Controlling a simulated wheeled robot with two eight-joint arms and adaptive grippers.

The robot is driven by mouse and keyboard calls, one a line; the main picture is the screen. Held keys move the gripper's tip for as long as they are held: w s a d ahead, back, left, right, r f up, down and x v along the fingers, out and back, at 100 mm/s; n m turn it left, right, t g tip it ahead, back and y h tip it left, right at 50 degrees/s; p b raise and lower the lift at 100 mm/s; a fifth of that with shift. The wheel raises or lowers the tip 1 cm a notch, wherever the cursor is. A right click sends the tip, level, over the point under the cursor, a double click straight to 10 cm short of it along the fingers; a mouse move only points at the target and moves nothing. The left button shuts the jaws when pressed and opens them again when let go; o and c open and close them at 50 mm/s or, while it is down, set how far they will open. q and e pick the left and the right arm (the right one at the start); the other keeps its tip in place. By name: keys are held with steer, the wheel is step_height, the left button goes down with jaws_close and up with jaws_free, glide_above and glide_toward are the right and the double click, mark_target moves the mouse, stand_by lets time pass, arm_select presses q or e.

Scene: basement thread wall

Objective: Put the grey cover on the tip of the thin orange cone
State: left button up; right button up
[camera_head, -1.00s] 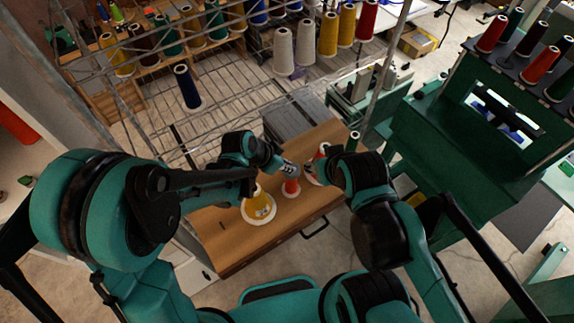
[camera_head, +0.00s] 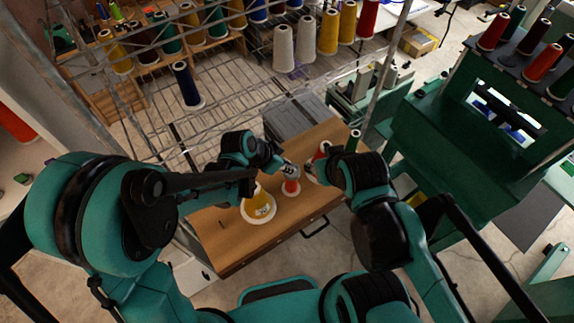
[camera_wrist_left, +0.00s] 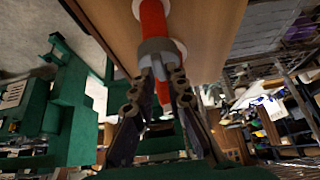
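The thin orange cone (camera_head: 291,187) stands upright on a white base on the wooden top. My left gripper (camera_head: 288,170) is at its tip. In the left wrist view, the left gripper (camera_wrist_left: 160,72) is shut on the grey cover (camera_wrist_left: 157,48), which lines up with the orange cone (camera_wrist_left: 153,18) and meets or overlaps its upper end. How far it sits on the tip is hidden. My right gripper (camera_head: 320,170) is beside a red cone (camera_head: 322,150) to the right; its fingers are too small and covered to read.
A wider yellow cone (camera_head: 260,204) on a white base stands left of the orange cone. The wooden cabinet top (camera_head: 240,247) is bare toward its front left. A grey box (camera_head: 297,115) is behind. A wire rack (camera_head: 225,110) and a green machine (camera_head: 440,140) flank the cabinet.

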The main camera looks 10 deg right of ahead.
arm_select(q)
steer(key=shift+o, duration=0.9)
steer(key=v, duration=1.2)
